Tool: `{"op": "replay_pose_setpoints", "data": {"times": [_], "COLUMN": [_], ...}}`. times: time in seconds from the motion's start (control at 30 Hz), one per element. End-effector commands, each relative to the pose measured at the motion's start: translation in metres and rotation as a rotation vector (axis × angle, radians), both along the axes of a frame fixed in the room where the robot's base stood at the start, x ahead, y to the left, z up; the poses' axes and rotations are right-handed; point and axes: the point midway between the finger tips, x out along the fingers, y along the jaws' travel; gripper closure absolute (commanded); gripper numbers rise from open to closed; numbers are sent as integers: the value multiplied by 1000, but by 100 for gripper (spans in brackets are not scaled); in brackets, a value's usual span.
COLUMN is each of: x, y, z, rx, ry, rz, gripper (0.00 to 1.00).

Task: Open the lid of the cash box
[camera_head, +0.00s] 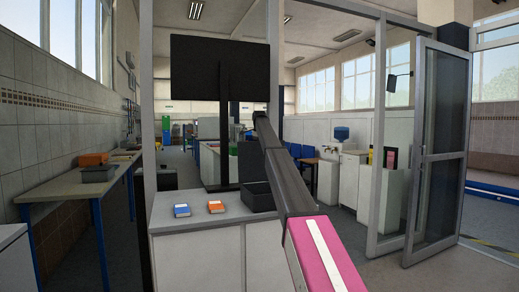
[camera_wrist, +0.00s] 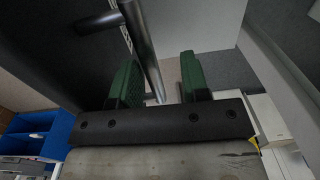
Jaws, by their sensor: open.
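A dark box (camera_head: 258,198), which looks like the cash box, stands on the white cabinet, partly hidden behind my arm. I cannot make out clearly whether its lid is shut. My gripper (camera_wrist: 161,75) shows in the wrist view with its two green-padded fingers spread apart. A grey metal bar (camera_wrist: 143,45) runs between the fingers in the picture. I cannot tell whether the bar is part of the box, or whether it touches the fingers. In the head view, my gripper cannot be made out.
A blue book-like item (camera_head: 181,211) and an orange one (camera_head: 216,207) lie on the white cabinet (camera_head: 197,248). A black screen (camera_head: 220,68) rises behind them. A bench (camera_head: 75,186) with boxes runs along the left wall. A glass door (camera_head: 437,150) stands at the right.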

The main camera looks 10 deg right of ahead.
Motion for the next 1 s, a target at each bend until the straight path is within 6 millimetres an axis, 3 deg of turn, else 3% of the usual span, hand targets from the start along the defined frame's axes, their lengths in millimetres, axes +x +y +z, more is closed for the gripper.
{"op": "replay_pose_setpoints", "data": {"times": [0.4, 0.5, 1.0], "x": [-3, -5, -6], "y": [-3, -4, -4], "z": [84, 98, 106], "rx": [-2, -4, -4], "ry": [-3, -2, -2], "rz": [-2, -2, -2], "gripper": [58, 58, 58]}}
